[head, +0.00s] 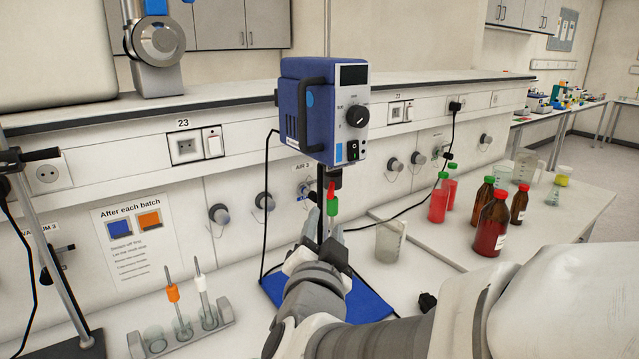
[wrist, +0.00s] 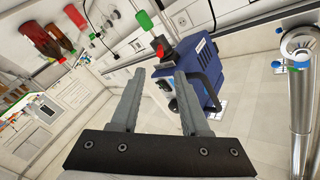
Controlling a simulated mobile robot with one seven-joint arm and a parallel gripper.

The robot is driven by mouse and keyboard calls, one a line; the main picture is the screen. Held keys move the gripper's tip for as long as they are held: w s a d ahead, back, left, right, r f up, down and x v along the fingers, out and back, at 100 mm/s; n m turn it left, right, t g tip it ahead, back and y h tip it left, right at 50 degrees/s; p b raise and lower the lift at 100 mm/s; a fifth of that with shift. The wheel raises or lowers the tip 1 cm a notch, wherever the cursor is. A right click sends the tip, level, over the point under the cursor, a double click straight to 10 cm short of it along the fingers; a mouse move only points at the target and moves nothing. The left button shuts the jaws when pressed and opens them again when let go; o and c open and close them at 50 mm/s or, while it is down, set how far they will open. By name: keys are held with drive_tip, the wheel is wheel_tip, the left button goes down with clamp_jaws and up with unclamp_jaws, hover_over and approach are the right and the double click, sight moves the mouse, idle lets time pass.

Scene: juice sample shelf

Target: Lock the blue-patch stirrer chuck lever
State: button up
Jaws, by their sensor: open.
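The blue-patch stirrer (head: 325,110) is a blue motor box with a pale front panel, a dark handle and a round light-blue patch (head: 310,98) on its side. Its dark chuck (head: 335,172) is underneath, with a small red lever (head: 331,189). A green collar (head: 332,208) on the stirring rod hangs just below. In the wrist view the red lever (wrist: 158,48) and green collar (wrist: 143,20) show beyond my fingertips. My gripper (head: 325,226) is open and empty below the chuck, apart from the lever in the wrist view (wrist: 160,78).
A rack (head: 190,335) with orange- and white-collared rods stands at front left. A clear beaker (head: 390,240) is right of the stirrer's blue base (head: 365,303). Red bottles (head: 490,225) stand further right. A black cable hangs left of the stirrer. A stand (head: 60,250) is at far left.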

sight(330, 198)
drive_tip(key=w, duration=0.4)
drive_tip(key=w+d+p, duration=0.1)
drive_tip(key=w, duration=0.7)
drive_tip(key=shift+w+d, duration=0.2)
drive_tip(key=shift+w, duration=0.05)
clamp_jaws()
idle(0.9)
